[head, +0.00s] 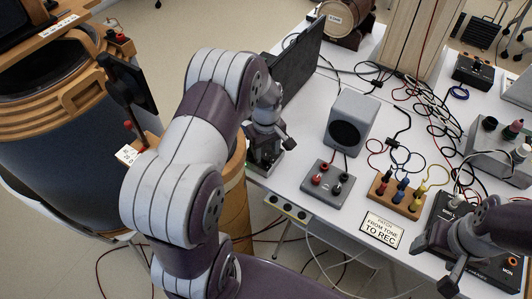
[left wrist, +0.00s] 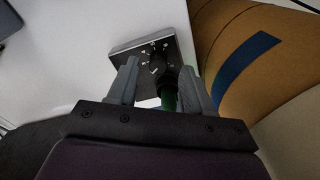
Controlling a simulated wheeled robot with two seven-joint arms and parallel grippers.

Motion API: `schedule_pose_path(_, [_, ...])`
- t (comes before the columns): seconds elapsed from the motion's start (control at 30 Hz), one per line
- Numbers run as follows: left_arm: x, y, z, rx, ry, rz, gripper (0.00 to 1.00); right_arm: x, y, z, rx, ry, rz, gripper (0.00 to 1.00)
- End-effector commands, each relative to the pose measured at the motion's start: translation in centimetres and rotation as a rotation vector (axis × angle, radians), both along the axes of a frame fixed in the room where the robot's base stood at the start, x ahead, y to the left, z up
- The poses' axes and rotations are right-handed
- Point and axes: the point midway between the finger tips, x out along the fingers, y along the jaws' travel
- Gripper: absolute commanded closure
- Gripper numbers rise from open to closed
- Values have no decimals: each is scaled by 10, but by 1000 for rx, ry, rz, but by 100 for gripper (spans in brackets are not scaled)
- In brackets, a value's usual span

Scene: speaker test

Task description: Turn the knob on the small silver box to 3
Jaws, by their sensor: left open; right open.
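The small silver box (left wrist: 126,50) is in the left wrist view, at the white table's edge. Its dark face has white marks around a black knob (left wrist: 157,64); I cannot read the knob's setting. My left gripper (left wrist: 163,78) is open, one finger on each side of the knob; I cannot tell whether they touch it. A dark green part (left wrist: 168,98) shows between the fingers. In the head view my left gripper (head: 271,146) is above the box (head: 264,169), hiding most of it. My right gripper (head: 434,266) is open and empty by the table's front right.
A grey speaker (head: 366,108), a grey terminal box (head: 328,184), a wooden jack block (head: 397,194) and a sign (head: 382,229) stand right of the silver box. A dark panel (head: 299,62) rises behind it. Loose cables cover the table's right side.

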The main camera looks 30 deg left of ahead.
Motion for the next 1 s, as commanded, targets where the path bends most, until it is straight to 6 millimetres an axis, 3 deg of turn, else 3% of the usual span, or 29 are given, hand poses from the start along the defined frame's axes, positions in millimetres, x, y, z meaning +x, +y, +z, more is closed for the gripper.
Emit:
schedule_pose_path(0.2, [0,0,-25,0,0,0,50,0,0,-1,0,0,0,29])
schedule_pose_path(0.47, [0,0,-27,1,-1,0,50,0,0,-1,0,0,0,29])
schedule_pose_path(0.6, [0,0,-27,1,-1,0,95,0,0,-1,0,0,0,29])
schedule_pose_path(0.63, [0,0,-27,1,-1,0,100,0,0,-1,0,0,0,29])
schedule_pose_path(0.8, [0,0,-25,0,0,-41,100,0,0,4,0,0,0,29])
schedule_pose_path(1.0, [0,1,-24,0,0,-320,100,0,0,17,0,0,0,29])
